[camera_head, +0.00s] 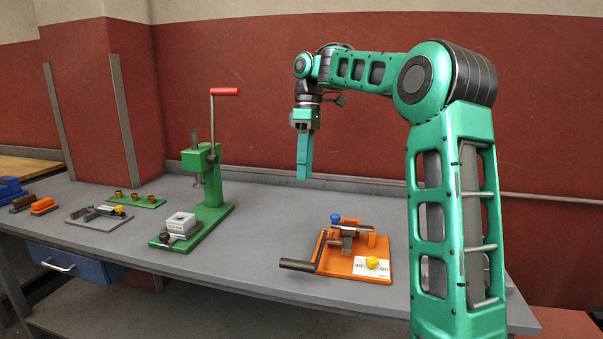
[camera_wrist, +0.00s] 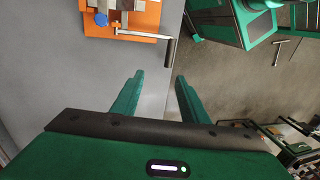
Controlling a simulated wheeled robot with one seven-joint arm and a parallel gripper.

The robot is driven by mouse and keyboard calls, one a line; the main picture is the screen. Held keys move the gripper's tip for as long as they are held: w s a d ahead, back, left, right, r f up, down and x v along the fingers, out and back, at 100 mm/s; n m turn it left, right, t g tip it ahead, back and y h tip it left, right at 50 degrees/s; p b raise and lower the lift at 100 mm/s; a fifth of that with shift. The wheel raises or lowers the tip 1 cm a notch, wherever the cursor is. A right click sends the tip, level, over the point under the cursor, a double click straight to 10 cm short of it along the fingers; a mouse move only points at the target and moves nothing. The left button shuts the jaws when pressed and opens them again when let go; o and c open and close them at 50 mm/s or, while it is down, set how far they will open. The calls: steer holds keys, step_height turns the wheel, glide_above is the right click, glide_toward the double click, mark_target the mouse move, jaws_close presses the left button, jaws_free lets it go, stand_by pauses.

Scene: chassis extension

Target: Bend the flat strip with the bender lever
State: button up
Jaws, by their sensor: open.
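The orange bender (camera_head: 340,268) sits on the grey bench in the head view, and part of its orange base (camera_wrist: 147,18) shows at the top of the wrist view. Its lever ends in a dark cylindrical handle (camera_head: 297,265), which points off the base's left side; the handle (camera_wrist: 169,52) also shows in the wrist view. Grey metal, possibly the flat strip (camera_head: 352,227), lies across the bender's top near a blue knob (camera_head: 335,217); I cannot separate it clearly. My gripper (camera_head: 304,178) hangs fingers-down above and behind the bender, open and empty (camera_wrist: 160,75), apart from the lever.
A green press (camera_head: 209,213) with a raised red-handled lever (camera_head: 225,92) stands left of the bender. A green holder (camera_head: 137,201), a grey plate fixture (camera_head: 98,218) and an orange block (camera_head: 43,206) lie farther left. Bench between press and bender is clear.

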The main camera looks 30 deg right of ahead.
steer(key=s+f+m, duration=0.5)
steer(key=s, duration=0.6)
steer(key=s+f+m+t+h, duration=0.1)
steer(key=s+f+m, duration=0.4)
steer(key=s, duration=0.7)
steer(key=shift+s+d+m, duration=0.2)
steer(key=shift+d+m, duration=0.2)
steer(key=shift+m, duration=0.1)
steer(key=s+f+m, duration=0.1)
steer(key=s+f, duration=0.1)
steer(key=s, duration=0.2)
steer(key=s+d+f+m, duration=0.1)
steer(key=s+f+m, duration=0.1)
steer(key=s+f, duration=0.1)
steer(key=s+f+m, duration=0.1)
steer(key=s+f, duration=0.2)
steer(key=s, duration=0.3)
steer(key=shift+d+f+m+t, duration=0.2)
steer(key=shift+f+m+t, duration=0.05)
steer(key=shift+m+t, duration=0.05)
steer(key=shift+c, duration=0.6)
steer(key=shift+s+f, duration=0.2)
steer(key=shift+s, duration=0.05)
steer(key=c, duration=0.5)
steer(key=shift+s+f, duration=0.1)
jaws_close()
